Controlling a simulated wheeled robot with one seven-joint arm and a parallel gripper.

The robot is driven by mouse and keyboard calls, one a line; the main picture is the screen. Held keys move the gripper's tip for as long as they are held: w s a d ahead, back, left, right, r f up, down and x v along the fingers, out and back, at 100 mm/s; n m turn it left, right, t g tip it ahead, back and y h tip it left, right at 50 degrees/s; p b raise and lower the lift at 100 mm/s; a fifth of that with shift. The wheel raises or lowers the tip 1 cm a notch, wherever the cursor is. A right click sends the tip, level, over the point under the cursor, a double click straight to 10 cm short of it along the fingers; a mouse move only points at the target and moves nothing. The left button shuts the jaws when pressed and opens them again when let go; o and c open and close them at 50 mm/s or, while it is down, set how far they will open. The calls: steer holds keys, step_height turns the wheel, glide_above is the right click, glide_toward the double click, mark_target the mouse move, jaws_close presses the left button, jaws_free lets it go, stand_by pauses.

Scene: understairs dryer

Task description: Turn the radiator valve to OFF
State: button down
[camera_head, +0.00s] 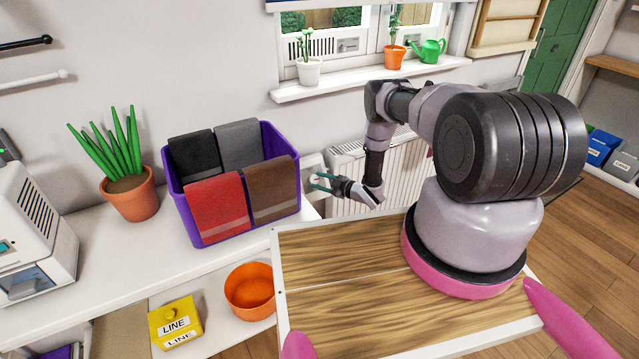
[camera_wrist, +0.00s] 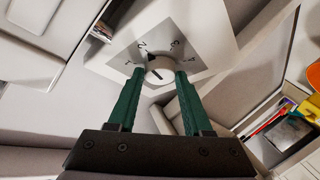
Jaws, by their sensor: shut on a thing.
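The radiator valve is a white round knob (camera_wrist: 163,76) on a grey dial plate (camera_wrist: 118,60) with dark numerals, in the wrist view. A short dark mark shows on the knob's left side; I cannot tell exactly which setting it points at. No OFF label is readable, and the plate's near part is hidden by the fingers. My gripper (camera_wrist: 159,73) has its green fingers on both sides of the knob, shut on it. In the head view my gripper (camera_head: 320,181) is at the left end of the white radiator (camera_head: 347,174), where the knob is too small to make out.
A purple bin (camera_head: 222,225) with folded cloths stands on the white counter, close left of my gripper. A potted plant (camera_head: 131,195) is further left. An orange bowl (camera_head: 250,291) and a yellow box (camera_head: 175,322) sit lower. The windowsill (camera_head: 350,83) is above.

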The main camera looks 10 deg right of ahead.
mark_target(316, 179)
steer(key=n+g, duration=0.1)
steer(key=n, duration=0.1)
steer(key=n+g, duration=0.1)
steer(key=n, duration=0.2)
steer(key=shift+w+r+g, duration=0.15)
steer(key=shift+r+g, duration=0.05)
steer(key=shift+g, duration=0.1)
steer(key=shift+w+r+n+g+h, duration=0.1)
steer(key=shift+n+g+h, duration=0.25)
steer(key=shift+n, duration=0.6)
steer(key=shift+r+n+g+h, duration=0.1)
steer(key=shift+n+g+h, duration=0.25)
steer(key=shift+n, duration=0.6)
steer(key=shift+g, duration=0.3)
steer(key=shift+c, duration=1.6)
jaws_free()
steer(key=v, duration=0.3)
steer(key=shift+d, duration=0.2)
steer(key=s+d, duration=0.7)
steer(key=d, duration=0.2)
steer(key=shift+s, duration=0.15)
